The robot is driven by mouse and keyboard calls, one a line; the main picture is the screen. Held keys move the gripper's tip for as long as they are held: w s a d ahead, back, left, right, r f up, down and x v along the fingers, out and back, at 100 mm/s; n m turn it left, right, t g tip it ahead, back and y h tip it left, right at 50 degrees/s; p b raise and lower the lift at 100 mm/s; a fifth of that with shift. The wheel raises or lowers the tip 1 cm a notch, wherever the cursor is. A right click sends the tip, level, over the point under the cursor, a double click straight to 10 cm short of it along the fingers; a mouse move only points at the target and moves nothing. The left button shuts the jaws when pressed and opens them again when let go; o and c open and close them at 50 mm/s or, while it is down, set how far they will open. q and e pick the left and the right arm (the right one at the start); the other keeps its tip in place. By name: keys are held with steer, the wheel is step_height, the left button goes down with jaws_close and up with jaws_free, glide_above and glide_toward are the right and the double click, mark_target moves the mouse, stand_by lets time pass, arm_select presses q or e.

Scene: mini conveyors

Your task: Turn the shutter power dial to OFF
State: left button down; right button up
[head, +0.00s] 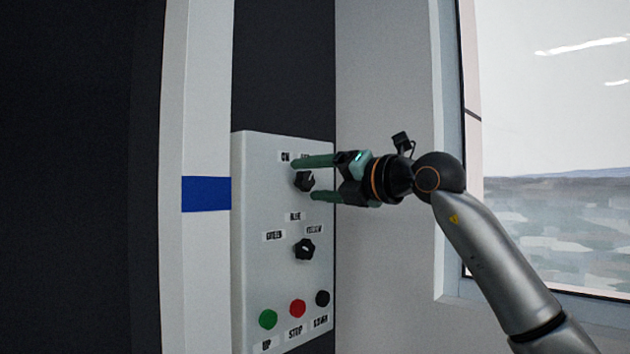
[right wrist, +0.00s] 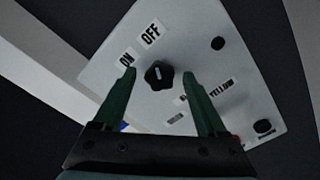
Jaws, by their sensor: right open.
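The shutter power dial (head: 304,181) is a black knob on the upper part of a light grey control panel (head: 250,215). In the right wrist view the dial (right wrist: 159,76) sits below the ON label (right wrist: 128,57) and OFF label (right wrist: 151,33). I cannot tell which label it points to. My right gripper (head: 303,180) is open. Its two green fingers lie on either side of the dial, with visible gaps in the right wrist view (right wrist: 159,75). In the head view the upper finger partly covers the OFF label. My left gripper is not in view.
Below is a second black dial (head: 304,249) with GREEN, BLUE and YELLOW labels. Lower still are a green UP button (head: 268,319), a red STOP button (head: 298,308) and a black DOWN button (head: 322,298). A window (head: 550,150) is at right.

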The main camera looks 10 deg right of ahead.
steer(key=shift+s+d, duration=0.25)
steer(key=b+v, duration=0.3)
steer(key=v, duration=0.8)
steer(key=shift+s, duration=0.35)
steer(key=shift+d, duration=0.15)
